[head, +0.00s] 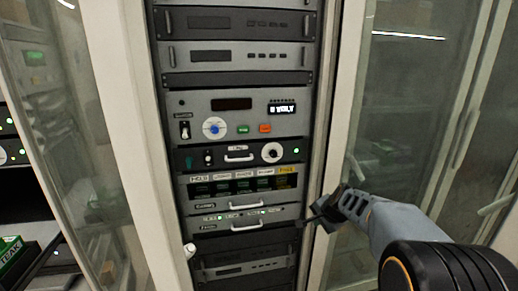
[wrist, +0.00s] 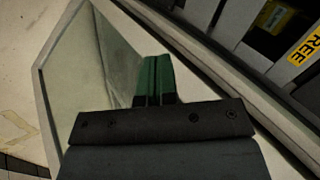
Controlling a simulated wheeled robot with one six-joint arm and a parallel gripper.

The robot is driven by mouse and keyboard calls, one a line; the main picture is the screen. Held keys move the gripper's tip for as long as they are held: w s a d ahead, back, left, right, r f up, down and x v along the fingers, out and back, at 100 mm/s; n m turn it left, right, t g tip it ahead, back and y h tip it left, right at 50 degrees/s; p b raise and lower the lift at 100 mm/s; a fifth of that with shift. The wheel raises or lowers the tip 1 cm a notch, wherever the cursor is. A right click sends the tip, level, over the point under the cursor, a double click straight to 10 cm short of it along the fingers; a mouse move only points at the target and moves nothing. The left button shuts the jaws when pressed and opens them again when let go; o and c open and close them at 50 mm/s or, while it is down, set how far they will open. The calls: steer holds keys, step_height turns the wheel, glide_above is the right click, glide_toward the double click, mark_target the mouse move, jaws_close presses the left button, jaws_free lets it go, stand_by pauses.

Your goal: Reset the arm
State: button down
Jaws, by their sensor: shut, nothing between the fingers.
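My gripper (head: 306,222) is at the right edge of the equipment rack in the head view, in front of the right frame post and beside the lower drawers. In the wrist view its two green fingers (wrist: 155,78) are together, shut, with nothing between them. My grey arm reaches in from the lower right of the head view. I cannot tell whether the fingertips touch the rack.
The rack holds stacked panels, including one with a blue knob (head: 214,127) and a small display (head: 283,108). A drawer handle (head: 246,205) sticks out near the gripper. Glass doors (head: 400,110) flank the rack. A yellow label (wrist: 305,46) shows in the wrist view.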

steer(key=s+a+r+n+g+h+p, duration=0.1)
steer(key=s+n, duration=0.5)
steer(key=s, duration=0.6)
steer(key=s+a+r+n+g+p, duration=0.2)
steer(key=s+n, duration=0.4)
steer(key=s, duration=0.6)
steer(key=shift+s+a+r+h+p, duration=0.35)
steer(key=shift+a+p, duration=0.35)
steer(key=shift+a, duration=0.4)
